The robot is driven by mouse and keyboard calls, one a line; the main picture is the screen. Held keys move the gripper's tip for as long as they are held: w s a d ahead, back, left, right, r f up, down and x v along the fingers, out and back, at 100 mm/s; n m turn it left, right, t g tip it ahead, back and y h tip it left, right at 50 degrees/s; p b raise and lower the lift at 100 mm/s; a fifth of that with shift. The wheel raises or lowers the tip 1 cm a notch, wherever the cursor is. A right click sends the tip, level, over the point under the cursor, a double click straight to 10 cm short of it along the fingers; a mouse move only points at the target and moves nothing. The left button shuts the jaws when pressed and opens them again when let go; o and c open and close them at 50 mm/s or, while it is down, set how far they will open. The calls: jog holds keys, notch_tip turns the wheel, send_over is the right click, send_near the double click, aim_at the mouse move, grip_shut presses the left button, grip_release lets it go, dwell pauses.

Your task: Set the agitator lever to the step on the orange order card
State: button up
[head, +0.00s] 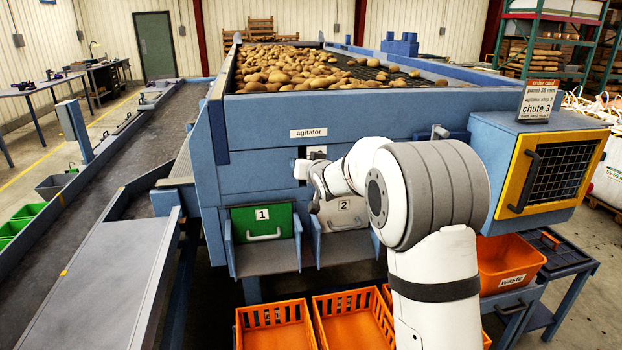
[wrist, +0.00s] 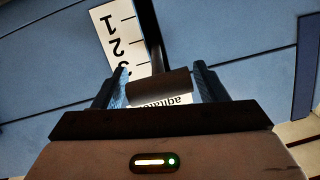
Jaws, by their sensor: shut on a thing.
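The agitator lever shows in the wrist view as a dark rod (wrist: 149,35) ending in a dark round handle (wrist: 158,86). My gripper (wrist: 160,80) is shut on this handle, one finger on each side. A white step scale (wrist: 122,45) marked 1, 2, 3 lies left of the rod, upside down; a finger partly hides the 3. I cannot tell which mark the lever points to. In the head view my gripper (head: 308,172) is below the agitator label (head: 308,133) and hides most of the lever. The orange-topped order card (head: 539,100) stands at right; its agitator step digit is too small to read surely.
Below my gripper are the green chute door 1 (head: 262,222) and chute door 2 (head: 343,215), with orange crates (head: 275,322) underneath. A yellow-framed grille panel (head: 550,172) and an orange waste bin (head: 507,262) are at right. Potatoes (head: 290,68) lie on the grader's top.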

jog(key=shift+w+r, duration=0.15)
jog(key=shift+r, duration=0.45)
jog(key=shift+w+r, duration=0.15)
jog(key=shift+r, duration=0.45)
jog(key=shift+c, duration=0.2)
jog(key=shift+a, duration=0.1)
jog(key=o, duration=1.4)
jog(key=shift+f, duration=0.1)
jog(key=shift+s, duration=0.25)
jog(key=b+v, duration=0.1)
jog(key=v, duration=0.6)
jog(key=shift+b, duration=0.35)
jog(key=shift+s, duration=0.15)
